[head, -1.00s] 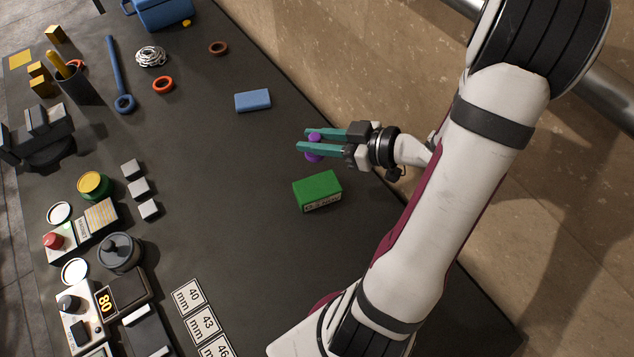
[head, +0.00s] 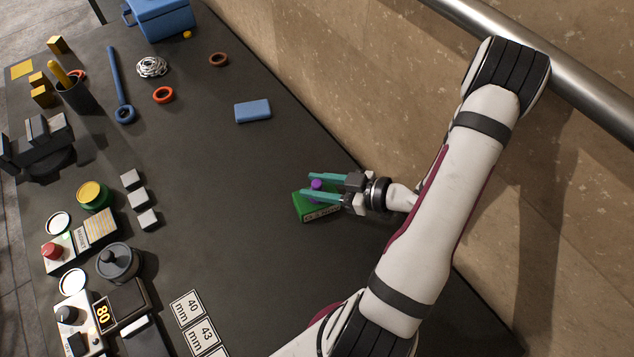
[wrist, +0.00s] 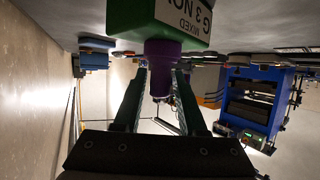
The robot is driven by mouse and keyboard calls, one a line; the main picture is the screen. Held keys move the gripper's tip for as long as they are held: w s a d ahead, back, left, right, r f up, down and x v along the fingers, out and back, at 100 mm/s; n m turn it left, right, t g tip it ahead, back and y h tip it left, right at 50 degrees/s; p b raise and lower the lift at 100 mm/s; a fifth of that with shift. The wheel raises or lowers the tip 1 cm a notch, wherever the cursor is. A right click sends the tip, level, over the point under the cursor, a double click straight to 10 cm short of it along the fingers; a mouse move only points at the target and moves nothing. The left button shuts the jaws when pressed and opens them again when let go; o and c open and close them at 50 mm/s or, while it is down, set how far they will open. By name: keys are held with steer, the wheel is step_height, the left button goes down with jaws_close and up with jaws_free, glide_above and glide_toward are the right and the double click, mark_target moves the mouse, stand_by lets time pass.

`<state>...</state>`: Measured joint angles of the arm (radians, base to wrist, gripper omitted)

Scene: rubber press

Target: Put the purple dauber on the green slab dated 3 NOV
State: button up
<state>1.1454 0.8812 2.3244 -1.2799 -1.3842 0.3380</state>
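The green slab (head: 305,213) lies on the dark bench, with a white label on its side. In the wrist view the slab (wrist: 145,12) fills the top edge, and its label reads "MIXED" and "3 NOV". The purple dauber (head: 317,185) is between the teal fingers of my gripper (head: 311,186), over the slab. In the wrist view the dauber (wrist: 162,54) has its wide end against or very close to the slab; I cannot tell if they touch. My gripper (wrist: 161,92) is closed around the dauber's narrower part. The fingers hide part of the slab's top.
A blue block (head: 253,111) lies farther back on the bench. Grey cubes (head: 139,199) and a dark lidded pot (head: 118,262) stand to the left. Number cards (head: 188,309) lie in front. A stone wall (head: 330,90) runs along the right. The bench around the slab is clear.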

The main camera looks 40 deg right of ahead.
steer(key=shift+o, duration=0.9)
